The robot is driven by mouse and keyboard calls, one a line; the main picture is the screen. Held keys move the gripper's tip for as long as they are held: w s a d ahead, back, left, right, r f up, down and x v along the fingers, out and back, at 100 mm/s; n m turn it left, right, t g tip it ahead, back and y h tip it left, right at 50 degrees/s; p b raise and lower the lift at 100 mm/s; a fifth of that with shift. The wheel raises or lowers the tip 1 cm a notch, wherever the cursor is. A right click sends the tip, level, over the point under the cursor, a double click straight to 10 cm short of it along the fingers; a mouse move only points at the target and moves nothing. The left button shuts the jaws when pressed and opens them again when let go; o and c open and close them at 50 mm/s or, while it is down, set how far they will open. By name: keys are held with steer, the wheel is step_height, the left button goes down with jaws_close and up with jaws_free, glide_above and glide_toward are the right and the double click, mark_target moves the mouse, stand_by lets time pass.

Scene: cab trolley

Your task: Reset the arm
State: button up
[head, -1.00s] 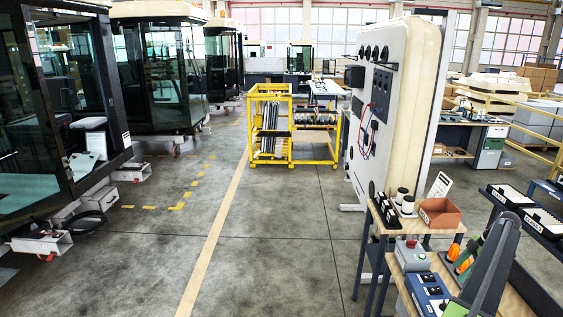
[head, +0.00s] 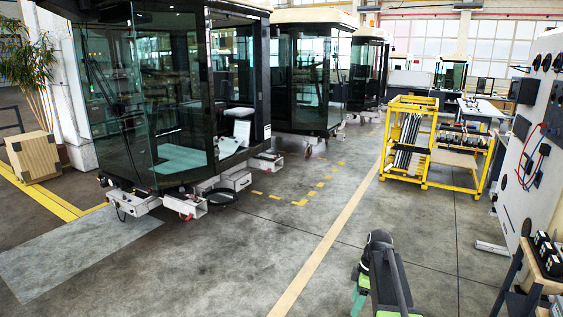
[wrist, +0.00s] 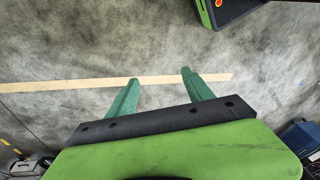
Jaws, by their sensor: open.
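My gripper (wrist: 160,77) shows in the wrist view, with its two green fingers spread apart and nothing between them. In the head view my dark and green arm (head: 385,277) stands folded at the lower middle, over open floor. The fingertips cannot be made out there.
A cab on a trolley (head: 165,100) stands at left, with more cabs behind. A yellow rack (head: 405,150) is at the back right. A white panel (head: 520,150) and a bench (head: 520,280) edge the right side. The middle floor is clear.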

steer(key=s+a+f+m+b, duration=0.1)
steer(key=s+a, duration=0.2)
steer(key=a, duration=0.3)
steer(key=s+a+f+m, duration=0.1)
steer(key=s+a, duration=0.2)
steer(key=a, duration=0.2)
steer(key=s+a+m+h, duration=0.1)
steer(key=s+m+h, duration=0.1)
steer(key=s+m, duration=0.5)
steer(key=m, duration=0.5)
steer(key=shift+f+m+t, duration=0.3)
steer(key=shift+f+t, duration=0.05)
steer(key=shift+t, duration=0.05)
